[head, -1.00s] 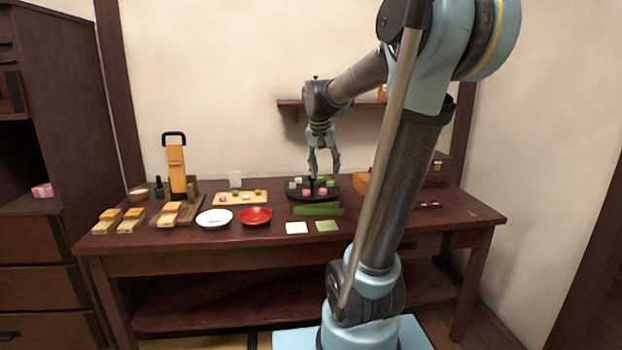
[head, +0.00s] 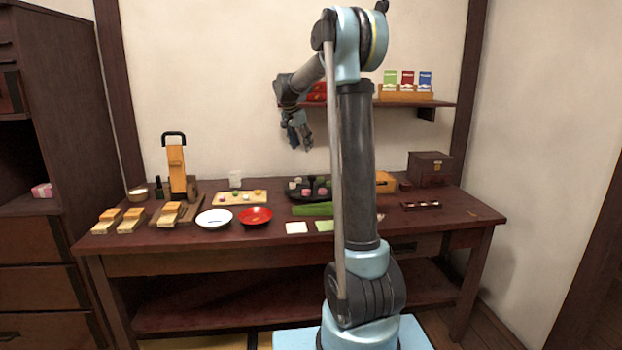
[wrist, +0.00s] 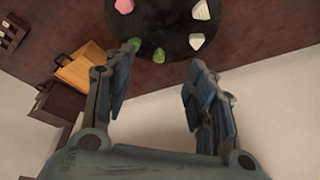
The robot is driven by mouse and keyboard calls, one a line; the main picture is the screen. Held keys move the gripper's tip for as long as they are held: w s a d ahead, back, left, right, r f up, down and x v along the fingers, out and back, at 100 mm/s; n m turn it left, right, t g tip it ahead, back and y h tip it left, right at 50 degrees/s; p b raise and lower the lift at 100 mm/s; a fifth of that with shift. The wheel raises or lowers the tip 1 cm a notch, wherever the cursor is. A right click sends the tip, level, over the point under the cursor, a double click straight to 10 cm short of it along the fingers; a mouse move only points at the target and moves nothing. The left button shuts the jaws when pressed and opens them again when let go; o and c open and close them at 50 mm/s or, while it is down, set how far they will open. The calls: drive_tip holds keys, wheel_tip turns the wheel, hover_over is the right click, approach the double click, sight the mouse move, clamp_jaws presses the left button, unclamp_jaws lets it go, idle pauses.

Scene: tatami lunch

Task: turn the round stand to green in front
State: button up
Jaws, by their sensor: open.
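In the wrist view the stand (wrist: 170,20) shows two green pieces (wrist: 158,55) on the wall side, white pieces (wrist: 196,41) to the right and a pink piece (wrist: 124,6) at upper left. My gripper (head: 300,148) is open and empty, above the stand and apart from it.
A green strip (head: 316,209) lies just in front of the stand. A red dish (head: 255,215), a white dish (head: 214,218) and a board with sweets (head: 228,199) are to the left. A wall shelf (head: 410,103) is behind; a wooden box (head: 385,182) stands to the right.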

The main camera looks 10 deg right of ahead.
sight(312, 176)
drive_tip(key=x, duration=1.7)
drive_tip(key=shift+f, duration=0.1)
clamp_jaws()
